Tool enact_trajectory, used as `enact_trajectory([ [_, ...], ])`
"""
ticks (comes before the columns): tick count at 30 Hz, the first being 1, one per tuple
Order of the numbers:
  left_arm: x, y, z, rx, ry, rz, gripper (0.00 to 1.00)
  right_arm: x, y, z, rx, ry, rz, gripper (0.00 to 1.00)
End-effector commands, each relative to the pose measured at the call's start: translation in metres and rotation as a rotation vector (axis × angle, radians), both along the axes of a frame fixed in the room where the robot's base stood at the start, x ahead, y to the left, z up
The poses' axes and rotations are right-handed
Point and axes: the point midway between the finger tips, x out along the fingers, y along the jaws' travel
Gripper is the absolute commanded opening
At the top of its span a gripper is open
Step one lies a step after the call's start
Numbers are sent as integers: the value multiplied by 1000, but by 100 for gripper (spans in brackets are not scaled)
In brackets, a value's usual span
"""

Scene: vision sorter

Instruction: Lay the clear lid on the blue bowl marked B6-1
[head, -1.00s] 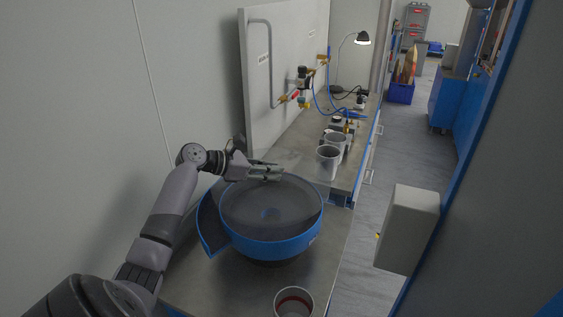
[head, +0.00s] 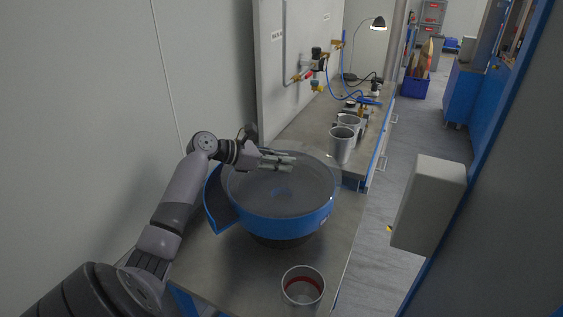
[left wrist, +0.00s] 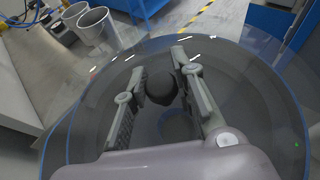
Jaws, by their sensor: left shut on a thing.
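The blue bowl (head: 283,227) stands on the steel bench; a small mark on its right side is too small to read. The clear lid (left wrist: 245,85) is a round see-through disc with a dark knob (left wrist: 161,90). My left gripper (head: 284,160) is over the far part of the bowl. In the left wrist view its fingers (left wrist: 160,62) are shut on the knob, one on each side. The lid lies across the bowl's opening, looking roughly level; I cannot tell whether it touches the rim all round. My right gripper is not in view.
A metal cup with a red band (head: 303,287) stands in front of the bowl. Grey cups (head: 342,146) stand behind it on the bench. A blue chute (head: 215,205) curves along the bowl's left side. A wall panel with pipes (head: 290,60) rises at the back left.

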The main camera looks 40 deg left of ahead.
Motion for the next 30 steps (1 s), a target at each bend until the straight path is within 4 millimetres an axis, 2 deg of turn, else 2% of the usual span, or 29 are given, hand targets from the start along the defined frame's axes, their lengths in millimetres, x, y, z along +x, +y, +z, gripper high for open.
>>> enact_trajectory([
  [3, 0, 0, -2, 1, -5, 1, 0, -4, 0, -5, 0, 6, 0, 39],
  [14, 0, 0, -1, -1, -5, 1, 0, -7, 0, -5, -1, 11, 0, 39],
  [30, 0, 0, -8, -2, -5, 2, 0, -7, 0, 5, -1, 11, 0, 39],
])
